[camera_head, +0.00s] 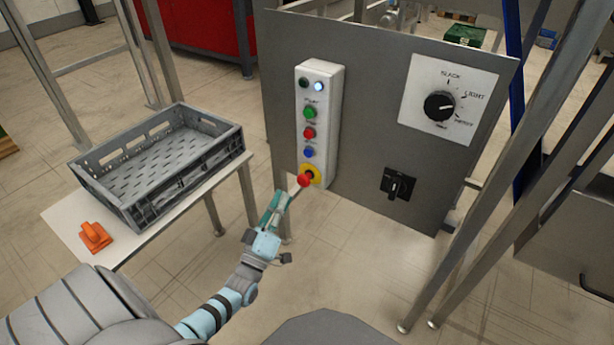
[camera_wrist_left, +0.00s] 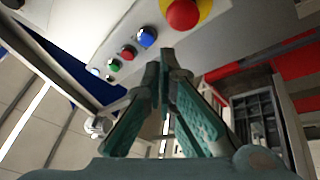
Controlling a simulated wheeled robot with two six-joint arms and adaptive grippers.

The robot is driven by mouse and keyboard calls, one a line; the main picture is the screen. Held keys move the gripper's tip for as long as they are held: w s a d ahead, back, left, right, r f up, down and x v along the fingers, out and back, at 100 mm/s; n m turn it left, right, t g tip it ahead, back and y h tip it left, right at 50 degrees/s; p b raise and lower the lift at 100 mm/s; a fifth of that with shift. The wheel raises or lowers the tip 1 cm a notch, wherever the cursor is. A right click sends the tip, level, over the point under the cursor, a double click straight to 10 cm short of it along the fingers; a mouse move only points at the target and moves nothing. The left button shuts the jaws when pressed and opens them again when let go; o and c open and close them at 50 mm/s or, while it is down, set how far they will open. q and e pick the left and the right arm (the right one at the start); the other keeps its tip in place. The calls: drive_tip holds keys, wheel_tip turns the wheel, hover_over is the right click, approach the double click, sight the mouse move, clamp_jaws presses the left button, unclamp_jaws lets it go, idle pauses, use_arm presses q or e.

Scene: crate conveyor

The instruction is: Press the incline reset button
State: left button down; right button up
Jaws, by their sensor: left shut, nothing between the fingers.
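A white control box (camera_head: 331,142) is mounted on a grey panel and carries a column of round controls. From top to bottom these are a green button (camera_head: 310,112), a red button (camera_head: 309,133), a blue button (camera_head: 308,153) and a red mushroom button (camera_head: 304,180) on a yellow ring. The small labels are too blurred to read. My left gripper (camera_head: 294,192) is shut and empty, with its tips near the mushroom button. In the left wrist view the tips (camera_wrist_left: 166,56) appear just below the blue button (camera_wrist_left: 147,37). I cannot tell whether they touch anything. My right gripper is out of view.
The grey panel (camera_head: 375,130) also bears a black dial (camera_head: 439,106) and a black rotary switch (camera_head: 398,184). A grey crate (camera_head: 211,171) sits on a white table to the left, beside an orange object (camera_head: 95,236). Metal posts stand at right. Open floor lies below the panel.

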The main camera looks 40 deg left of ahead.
sight(308, 153)
use_arm(q)
wheel_tip(308, 153, up, 7)
drive_tip(key=s+a+n+t+y+b, duration=0.1)
drive_tip(key=n+t+y+b, duration=0.1)
drive_tip(key=n+t, duration=0.1)
drive_tip(key=shift+s+n+t, duration=0.3)
drive_tip(key=shift+s+t, duration=0.05)
drive_tip(key=shift+t, duration=0.15)
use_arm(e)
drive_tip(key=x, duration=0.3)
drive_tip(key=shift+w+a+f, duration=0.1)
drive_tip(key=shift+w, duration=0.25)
use_arm(q)
drive_tip(key=shift+f, duration=0.1)
drive_tip(key=w+b, duration=0.5)
drive_tip(key=w, duration=0.4)
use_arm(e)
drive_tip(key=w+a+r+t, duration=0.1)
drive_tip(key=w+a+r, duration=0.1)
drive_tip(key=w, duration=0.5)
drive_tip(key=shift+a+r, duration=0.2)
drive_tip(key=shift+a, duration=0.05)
use_arm(q)
drive_tip(key=shift+s, duration=0.1)
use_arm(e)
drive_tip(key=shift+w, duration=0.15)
